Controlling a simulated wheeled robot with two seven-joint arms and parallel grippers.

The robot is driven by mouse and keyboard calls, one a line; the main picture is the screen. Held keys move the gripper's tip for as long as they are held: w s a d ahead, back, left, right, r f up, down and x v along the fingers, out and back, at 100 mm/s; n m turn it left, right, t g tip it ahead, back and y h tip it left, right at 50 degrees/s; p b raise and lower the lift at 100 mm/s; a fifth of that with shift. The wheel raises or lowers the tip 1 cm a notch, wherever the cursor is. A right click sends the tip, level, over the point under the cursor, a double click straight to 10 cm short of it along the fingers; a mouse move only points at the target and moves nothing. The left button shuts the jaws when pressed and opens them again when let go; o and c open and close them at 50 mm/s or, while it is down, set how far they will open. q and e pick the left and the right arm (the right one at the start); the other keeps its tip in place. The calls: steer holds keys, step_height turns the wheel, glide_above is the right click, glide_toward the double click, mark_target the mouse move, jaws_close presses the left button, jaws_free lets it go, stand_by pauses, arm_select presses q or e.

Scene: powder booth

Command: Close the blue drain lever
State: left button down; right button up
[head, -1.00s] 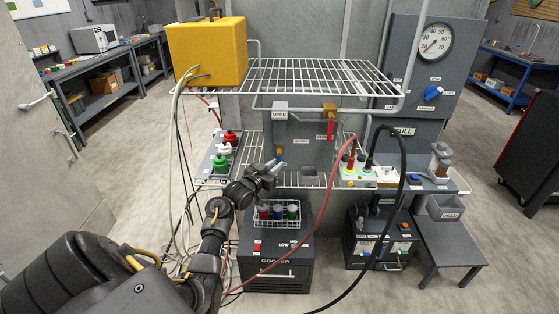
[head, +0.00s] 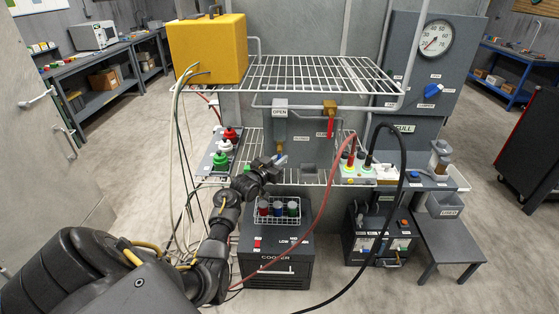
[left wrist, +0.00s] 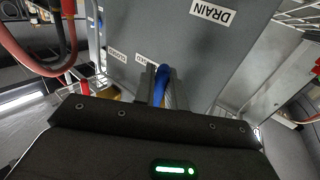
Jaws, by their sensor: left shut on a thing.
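The blue drain lever (left wrist: 160,84) shows in the left wrist view between the two fingers of my left gripper (left wrist: 156,88), which is shut on it. A DRAIN label (left wrist: 212,12) is on the grey panel beyond, with two smaller labels near the lever; one appears to read CLOSED (left wrist: 117,54). In the head view my left gripper (head: 279,161) is in front of the lower wire rack, below the grey panel, and the lever is mostly hidden there. My right gripper is in neither view.
A red-handled valve (head: 330,124) hangs right of the panel. A red hose (head: 318,200) and a black hose (head: 402,185) loop down at the right. A wire basket of capped containers (head: 278,219) stands on the cooler (head: 275,262) below my gripper. Green and red fittings (head: 221,160) are at the left.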

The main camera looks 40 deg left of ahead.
arm_select(q)
steer(key=shift+w+d+r+n+t+y+b, duration=0.45)
steer(key=shift+n+y+b, duration=1.8)
steer(key=shift+n, duration=1.9)
steer(key=shift+w+d+r+n+t+y+b, duration=0.1)
steer(key=shift+w+d+r+n+y+b, duration=0.4)
steer(key=shift+n+y+b, duration=2.7)
steer(key=shift+w+d+r+n+t+y+b, duration=0.35)
steer(key=shift+r+n+y+b, duration=0.9)
steer(key=shift+n, duration=3.8)
steer(key=shift+s+d+f+y, duration=0.15)
steer(key=shift+s+f+y, duration=0.05)
steer(key=shift+f+y, duration=0.15)
steer(key=c, duration=1.8)
jaws_free()
